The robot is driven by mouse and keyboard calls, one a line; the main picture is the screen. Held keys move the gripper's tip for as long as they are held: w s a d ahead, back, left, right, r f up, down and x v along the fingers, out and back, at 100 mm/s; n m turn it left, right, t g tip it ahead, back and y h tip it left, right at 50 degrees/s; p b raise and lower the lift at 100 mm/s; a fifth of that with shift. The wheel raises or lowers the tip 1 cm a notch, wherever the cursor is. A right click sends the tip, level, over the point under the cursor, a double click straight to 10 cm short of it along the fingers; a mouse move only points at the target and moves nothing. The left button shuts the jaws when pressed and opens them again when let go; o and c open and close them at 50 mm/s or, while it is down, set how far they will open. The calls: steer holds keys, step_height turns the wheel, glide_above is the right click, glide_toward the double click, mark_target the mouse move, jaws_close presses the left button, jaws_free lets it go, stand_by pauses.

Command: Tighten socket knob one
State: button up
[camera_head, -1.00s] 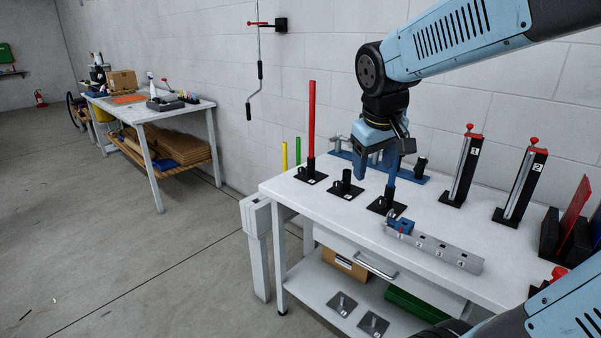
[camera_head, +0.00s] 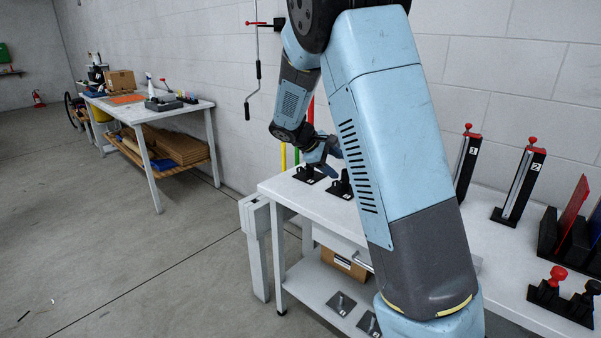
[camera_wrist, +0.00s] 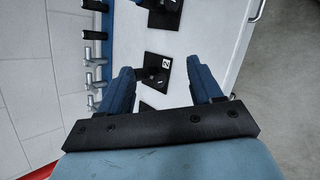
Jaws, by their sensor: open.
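The sockets are black holders on square plates along the white table's left side. In the head view the leftmost socket (camera_head: 308,175), likely socket one, stands under a red tube (camera_head: 311,112). The middle socket (camera_head: 342,187) has no tube and is partly behind my arm. In the wrist view it carries the label 2 (camera_wrist: 157,68). A further plate (camera_wrist: 146,106) shows low between my fingers; its number and knob cannot be made out. My gripper (camera_wrist: 163,78) is open and empty, above the sockets near the red tube. No contact is visible.
My arm hides much of the white table (camera_head: 510,260). Two black stands marked 1 (camera_head: 467,165) and 2 (camera_head: 520,185) are at the right. The wall is close behind.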

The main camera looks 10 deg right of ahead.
steer(key=w+a+f+n+t+h, duration=0.35)
steer(key=w+a+f+n, duration=0.3)
steer(key=w+f, duration=0.4)
steer(key=n+t+h, duration=0.2)
steer(key=n+t, duration=0.3)
steer(key=n, duration=0.1)
glide_toward(299, 171)
steer(key=x, duration=1)
steer(key=shift+w+d, duration=0.15)
steer(key=shift+d, duration=0.15)
steer(key=shift+c, duration=0.2)
steer(key=c, duration=1)
steer(key=shift+f+m, duration=0.1)
steer(key=shift+m, duration=1.55)
steer(key=o, duration=1)
steer(key=shift+o, duration=0.2)
